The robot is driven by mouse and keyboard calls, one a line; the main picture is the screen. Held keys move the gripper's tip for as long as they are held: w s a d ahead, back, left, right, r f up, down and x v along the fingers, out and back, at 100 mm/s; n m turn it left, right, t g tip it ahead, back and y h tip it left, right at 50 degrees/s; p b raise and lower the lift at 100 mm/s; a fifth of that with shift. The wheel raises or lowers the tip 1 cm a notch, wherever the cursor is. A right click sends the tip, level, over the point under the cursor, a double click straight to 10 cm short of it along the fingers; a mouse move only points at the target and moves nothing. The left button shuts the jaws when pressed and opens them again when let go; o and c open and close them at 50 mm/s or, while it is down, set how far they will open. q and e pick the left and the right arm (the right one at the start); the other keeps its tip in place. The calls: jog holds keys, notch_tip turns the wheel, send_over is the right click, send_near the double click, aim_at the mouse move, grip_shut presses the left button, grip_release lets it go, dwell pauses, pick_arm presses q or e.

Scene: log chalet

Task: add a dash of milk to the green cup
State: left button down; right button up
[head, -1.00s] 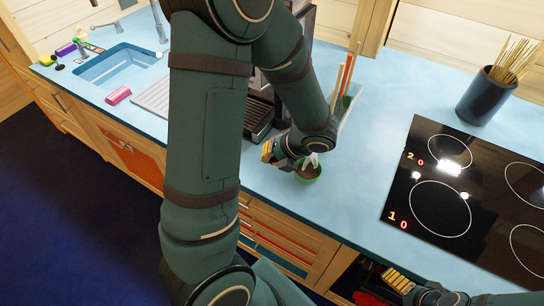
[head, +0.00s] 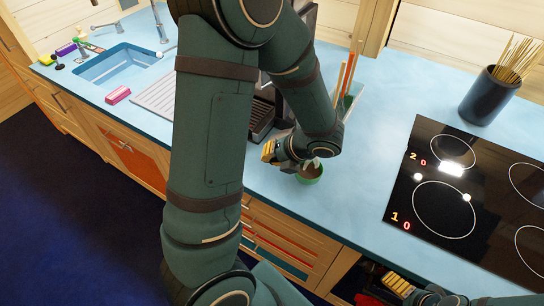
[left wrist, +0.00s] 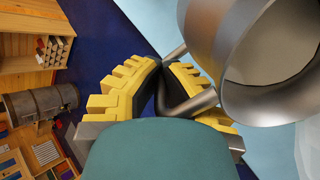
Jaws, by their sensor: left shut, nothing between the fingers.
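The green cup (head: 310,178) stands on the blue counter, with brown liquid inside; my left gripper and wrist hide part of it. My left gripper (head: 273,154) is just left of and above the cup. In the left wrist view, its yellow fingers (left wrist: 160,85) are shut beside the bent handle (left wrist: 190,103) of a metal jug (left wrist: 225,40). The handle passes by the fingertips; a firm hold is not visible. The jug's wide round mouth shows in that view. In the head view, only a small pale piece shows over the cup. My right gripper (head: 398,285) is low, near the counter's front edge.
A black cooktop (head: 465,190) lies right of the cup. A dark pot of sticks (head: 490,95) stands behind it. A utensil holder (head: 346,100) and a dark machine (head: 262,115) are behind my left arm. A sink (head: 118,62) is at far left. Counter between cup and cooktop is clear.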

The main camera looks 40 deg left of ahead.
pick_arm(q)
jog(key=shift+r+y+b, duration=0.1)
jog(key=shift+y+b, duration=1.1)
jog(key=shift+b, duration=0.2)
dwell(0.4)
jog(key=shift+g+y+b, duration=0.3)
jog(key=shift+g+b, duration=0.1)
jog(key=shift+b, duration=0.15)
jog(key=shift+y, duration=0.6)
jog(key=shift+w+r+p, duration=0.1)
jog(key=shift+r+p, duration=0.1)
jog(key=shift+p, duration=0.1)
notch_tip(320, 180, up, 4)
jog(key=t+h+p, duration=0.1)
jog(key=h+p, duration=0.2)
jog(key=p, duration=0.2)
jog(key=h+p, duration=0.4)
jog(key=p, duration=0.1)
jog(key=shift+a+t, duration=0.1)
jog(key=shift+t, duration=0.3)
jog(key=shift+h, duration=0.5)
jog(key=shift+r+h, duration=0.1)
jog(key=shift+h, duration=0.3)
jog(key=shift+r+t+h, duration=0.35)
jog(key=shift+r+h, duration=0.05)
jog(key=shift+h, duration=0.4)
jog(key=shift+r+t+h, duration=0.35)
jog(key=shift+h, duration=0.45)
